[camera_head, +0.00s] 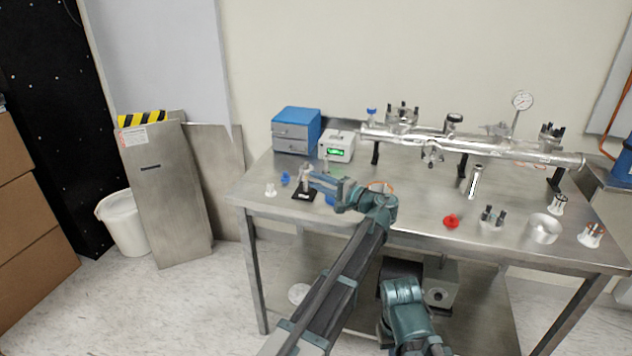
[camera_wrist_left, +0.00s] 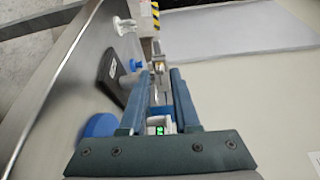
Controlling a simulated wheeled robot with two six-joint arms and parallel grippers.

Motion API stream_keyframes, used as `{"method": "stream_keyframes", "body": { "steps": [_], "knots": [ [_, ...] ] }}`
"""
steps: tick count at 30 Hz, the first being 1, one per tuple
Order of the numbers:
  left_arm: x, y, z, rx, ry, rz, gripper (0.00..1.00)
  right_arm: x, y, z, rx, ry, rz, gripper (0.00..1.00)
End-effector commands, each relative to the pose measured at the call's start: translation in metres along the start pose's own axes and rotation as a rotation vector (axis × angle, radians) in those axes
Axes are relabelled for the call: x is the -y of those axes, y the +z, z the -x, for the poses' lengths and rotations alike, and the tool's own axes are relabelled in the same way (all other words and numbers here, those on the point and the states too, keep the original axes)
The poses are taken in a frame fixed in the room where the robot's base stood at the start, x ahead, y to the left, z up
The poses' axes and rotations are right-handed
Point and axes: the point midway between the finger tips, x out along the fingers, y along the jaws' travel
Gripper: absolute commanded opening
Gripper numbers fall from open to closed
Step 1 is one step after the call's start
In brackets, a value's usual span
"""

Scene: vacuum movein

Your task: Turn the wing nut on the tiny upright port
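The tiny upright port (camera_head: 306,178) is a small metal fitting standing on a black base plate (camera_head: 303,194) near the table's left front. My left gripper (camera_head: 314,178) reaches it from the right, its fingertips at the top of the fitting. In the left wrist view the fingers (camera_wrist_left: 163,75) are apart, with a small metal and brass-coloured part (camera_wrist_left: 158,66) between or just beyond their tips. I cannot make out the wing nut's shape or any contact. The black plate (camera_wrist_left: 112,74) lies left of the fingers.
A blue drawer box (camera_head: 296,130) and a white meter with green display (camera_head: 337,146) stand behind. A steel manifold (camera_head: 470,142) spans the back right. White and blue small parts (camera_head: 271,190) lie left of the port. A red part (camera_head: 451,221) lies front right.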

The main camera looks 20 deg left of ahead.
Motion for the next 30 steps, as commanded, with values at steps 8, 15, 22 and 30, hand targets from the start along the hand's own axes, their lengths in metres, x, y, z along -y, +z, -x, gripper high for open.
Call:
{"method": "stream_keyframes", "body": {
  "steps": [8, 15, 22, 30],
  "knots": [
    [0.0, 0.0, 0.0, 0.0, 0.0, 0.0, 0.0, 0.0, 0.0, 0.0, 0.0, 0.0, 0.0, 0.0],
    [0.0, 0.0, 0.0, 0.0, 0.003, -0.005, 0.0, 0.0, 0.0, 0.001, 0.0, 0.0, 0.0, 0.0],
    [0.003, 0.0, 0.0, 0.0, 0.032, -0.073, 0.0, -0.001, 0.001, 0.01, 0.0, 0.0, 0.0, 0.0],
    [0.007, -0.001, 0.0, -0.001, 0.114, -0.272, 0.0, -0.003, 0.002, 0.031, 0.0, 0.0, 0.0, 0.0]
  ]
}}
